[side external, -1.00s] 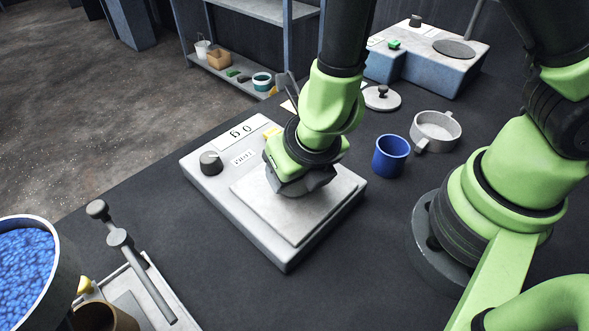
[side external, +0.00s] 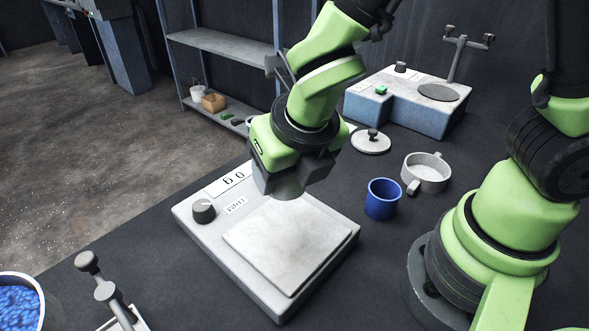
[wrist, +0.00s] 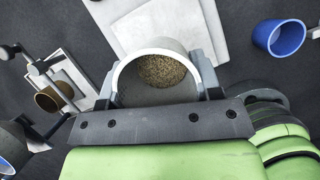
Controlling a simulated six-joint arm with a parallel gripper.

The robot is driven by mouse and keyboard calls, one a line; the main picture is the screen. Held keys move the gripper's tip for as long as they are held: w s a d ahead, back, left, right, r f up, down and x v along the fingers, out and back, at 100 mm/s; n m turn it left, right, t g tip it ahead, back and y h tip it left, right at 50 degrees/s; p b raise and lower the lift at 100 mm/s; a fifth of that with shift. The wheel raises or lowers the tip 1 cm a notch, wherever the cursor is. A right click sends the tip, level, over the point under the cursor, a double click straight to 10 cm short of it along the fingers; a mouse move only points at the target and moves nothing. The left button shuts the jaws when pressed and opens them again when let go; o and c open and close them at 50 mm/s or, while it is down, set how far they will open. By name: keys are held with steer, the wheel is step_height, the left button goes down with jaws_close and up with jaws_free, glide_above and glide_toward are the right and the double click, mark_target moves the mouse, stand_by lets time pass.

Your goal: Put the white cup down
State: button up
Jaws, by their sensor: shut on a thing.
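The white cup (wrist: 145,96) is between my gripper's fingers in the wrist view, and brown granular material shows inside it. My gripper (wrist: 158,86) is shut on the cup from both sides. In the side view my gripper (side external: 296,172) is above the back part of a white device with a square plate (side external: 290,243). The lower part of the cup shows there as a grey shape (side external: 286,189), mostly hidden by the gripper. It appears raised clear of the plate, which is bare.
A blue cup (side external: 382,199), a white pot (side external: 428,173) and a lid (side external: 371,141) stand to the right. A blue-grey machine (side external: 405,108) is at the back. A bucket of blue pieces (side external: 20,300) is at lower left. A knob (side external: 203,210) sits on the device's left side.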

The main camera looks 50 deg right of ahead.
steer(key=w+d+m+g+h, duration=0.1)
steer(key=d+m, duration=0.1)
steer(key=m, duration=0.2)
steer(key=w+d+m+g+h, duration=0.1)
steer(key=d+m, duration=0.2)
steer(key=m, duration=0.1)
steer(key=w+d+m+g+h, duration=0.1)
steer(key=d+m, duration=0.1)
steer(key=m, duration=0.2)
steer(key=shift+d+r+m, duration=0.15)
steer(key=shift+r+m, duration=0.15)
steer(key=w+d+f+n+t+y, duration=0.15)
steer(key=w+d+n, duration=0.3)
steer(key=d, duration=0.55)
steer(key=w+d+f+n+y, duration=0.15)
steer(key=w+d+n, duration=0.3)
steer(key=d, duration=0.55)
steer(key=w+d+f+n+t, duration=0.1)
steer(key=w+d+f+n, duration=0.4)
steer(key=d, duration=0.6)
steer(key=shift+m, duration=0.5)
steer(key=f, duration=0.7)
steer(key=shift+w+a+f, duration=0.2)
steer(key=shift+w+f, duration=0.1)
steer(key=shift+w, duration=0.05)
